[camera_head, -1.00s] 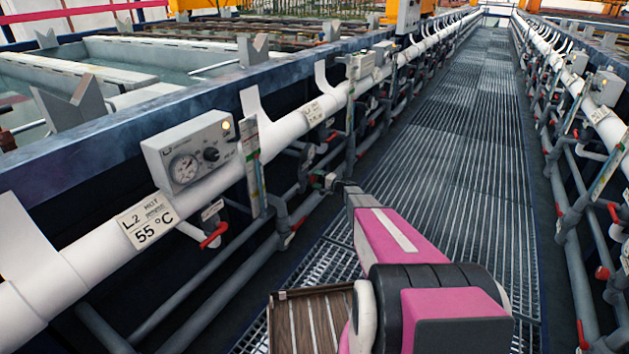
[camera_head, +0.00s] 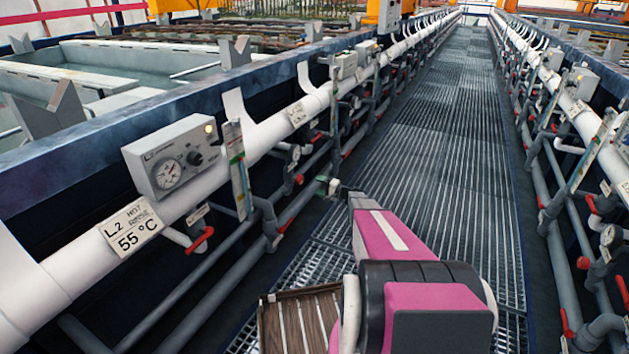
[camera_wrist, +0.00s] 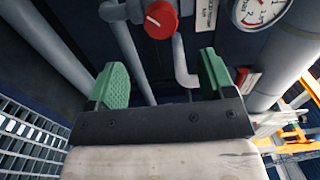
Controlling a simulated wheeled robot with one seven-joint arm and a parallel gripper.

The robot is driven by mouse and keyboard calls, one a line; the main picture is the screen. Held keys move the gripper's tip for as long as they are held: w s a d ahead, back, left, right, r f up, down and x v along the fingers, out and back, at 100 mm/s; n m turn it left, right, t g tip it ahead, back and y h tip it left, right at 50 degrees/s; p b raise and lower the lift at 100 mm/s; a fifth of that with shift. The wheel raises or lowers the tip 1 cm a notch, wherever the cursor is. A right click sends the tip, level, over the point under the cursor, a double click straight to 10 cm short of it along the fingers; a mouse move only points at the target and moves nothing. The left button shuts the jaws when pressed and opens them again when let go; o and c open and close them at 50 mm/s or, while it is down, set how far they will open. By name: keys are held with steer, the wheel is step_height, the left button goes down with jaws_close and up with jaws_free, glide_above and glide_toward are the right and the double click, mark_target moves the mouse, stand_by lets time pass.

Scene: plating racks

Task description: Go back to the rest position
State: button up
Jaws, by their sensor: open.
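My gripper (camera_wrist: 163,80) is open and empty in the wrist view, with its two green finger pads spread apart. Beyond the pads are grey pipes, a red valve knob (camera_wrist: 161,19) and a dark wall; none of them is between the fingers. In the head view my pink and black arm reaches forward over the walkway, and only a small part of my gripper (camera_head: 332,186) shows at its far end, near the pipes on the left.
The left tank line carries a white pipe (camera_head: 262,138), a gauge box (camera_head: 172,157), a 55 °C label (camera_head: 130,227) and red valve handles (camera_head: 200,240). A grated walkway (camera_head: 440,150) runs ahead, clear. More pipes and valves (camera_head: 590,205) line the right side. A slatted brown surface (camera_head: 300,325) is low in front.

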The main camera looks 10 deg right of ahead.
steer(key=s+a+r+n+g+h, duration=0.2)
steer(key=s+a+g, duration=0.3)
steer(key=s, duration=0.4)
steer(key=s+a+r+n+g+h, duration=0.25)
steer(key=s+a, duration=0.35)
steer(key=s, duration=0.3)
steer(key=s+d+r+n+g+h, duration=0.1)
steer(key=s+r+h, duration=0.2)
steer(key=s, duration=0.7)
steer(key=s+d+r+n+g+h, duration=0.2)
steer(key=s+h, duration=0.4)
steer(key=s, duration=0.4)
steer(key=shift+d+r+h, duration=0.2)
steer(key=shift+r+h, duration=0.15)
steer(key=shift+r, duration=0.1)
steer(key=shift+g, duration=0.25)
